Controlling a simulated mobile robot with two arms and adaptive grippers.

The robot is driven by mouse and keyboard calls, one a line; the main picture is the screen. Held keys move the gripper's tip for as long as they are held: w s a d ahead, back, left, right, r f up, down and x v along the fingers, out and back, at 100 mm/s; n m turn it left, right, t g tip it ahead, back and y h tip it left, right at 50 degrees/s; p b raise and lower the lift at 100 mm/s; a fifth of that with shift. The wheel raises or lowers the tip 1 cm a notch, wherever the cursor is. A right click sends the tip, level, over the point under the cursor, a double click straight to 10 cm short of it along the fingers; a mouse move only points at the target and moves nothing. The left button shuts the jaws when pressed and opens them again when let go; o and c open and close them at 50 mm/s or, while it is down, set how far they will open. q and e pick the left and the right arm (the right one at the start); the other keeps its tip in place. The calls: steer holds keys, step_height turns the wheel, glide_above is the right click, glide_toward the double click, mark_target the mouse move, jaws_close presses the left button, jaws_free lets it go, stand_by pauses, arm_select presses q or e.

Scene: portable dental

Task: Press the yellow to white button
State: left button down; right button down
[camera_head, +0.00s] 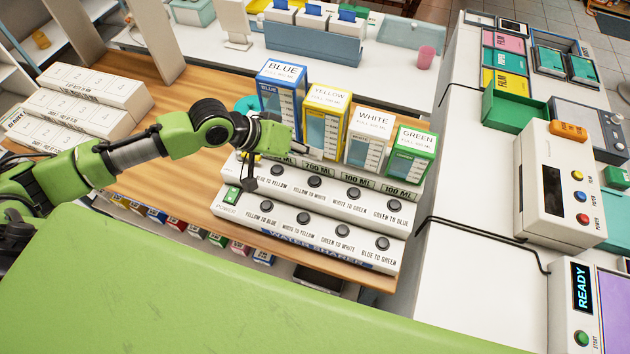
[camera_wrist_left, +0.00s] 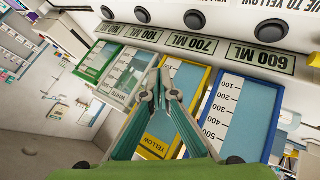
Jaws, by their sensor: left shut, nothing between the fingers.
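The yellow to white button (camera_head: 314,181) is a dark round knob, second from left in the back row of the white control panel. Its label lies just in front of it. In the left wrist view, seen upside down, this button (camera_wrist_left: 195,19) is at the top. My left gripper (camera_head: 301,148) is shut and empty, its fingers in front of the yellow tank (camera_head: 326,97), behind and above the button row. In the wrist view the shut fingertips (camera_wrist_left: 165,75) overlap the yellow tank (camera_wrist_left: 158,146) and are apart from the button. My right gripper is not in view.
The blue (camera_head: 281,72), white (camera_head: 373,121) and green (camera_head: 415,140) tanks flank the yellow one. Another button row (camera_head: 303,218) runs in front. A green power switch (camera_head: 232,193) is at its left. White boxes (camera_head: 97,83) sit farther left on the wooden shelf.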

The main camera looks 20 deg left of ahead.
arm_select(q)
steer(key=b, duration=0.6)
glide_above(312, 181)
step_height(312, 181, down, 6)
steer(key=shift+r, duration=0.1)
steer(key=shift+f, duration=0.85)
steer(key=shift+f, duration=0.1)
steer(key=shift+f, duration=0.1)
steer(key=shift+f, duration=0.25)
